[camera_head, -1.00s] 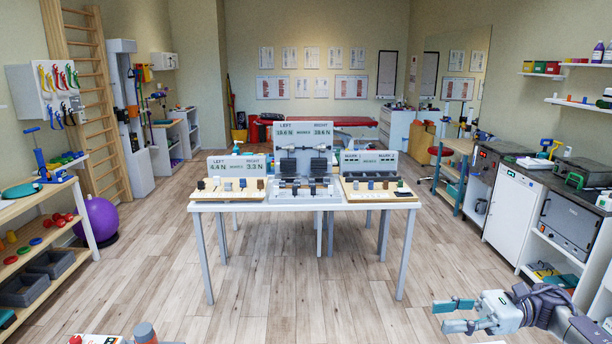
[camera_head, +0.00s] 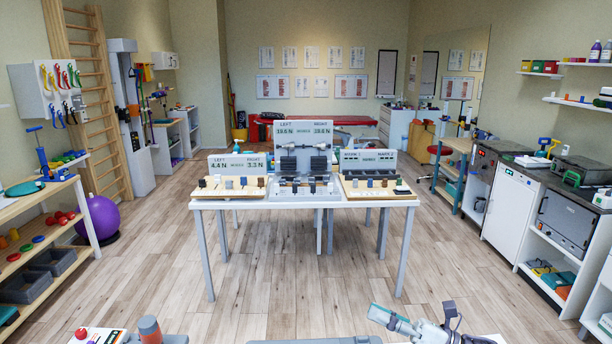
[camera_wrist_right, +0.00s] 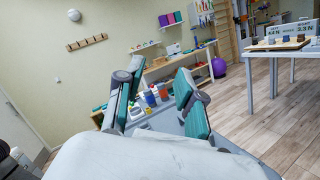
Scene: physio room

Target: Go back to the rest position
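My right gripper (camera_head: 390,318) is at the bottom edge of the head view, right of centre, with teal finger pads. In the right wrist view my right gripper (camera_wrist_right: 155,100) shows its two fingers spread apart with nothing between them. It is in the air, apart from the white table with the force displays. My left gripper is in neither view now.
The white table (camera_head: 350,203) stands ahead with display boards and small blocks. A shelf (camera_head: 40,205) stands at the left, and a counter with a white cabinet (camera_head: 512,212) at the right. The wooden floor (camera_head: 260,285) before the table is clear.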

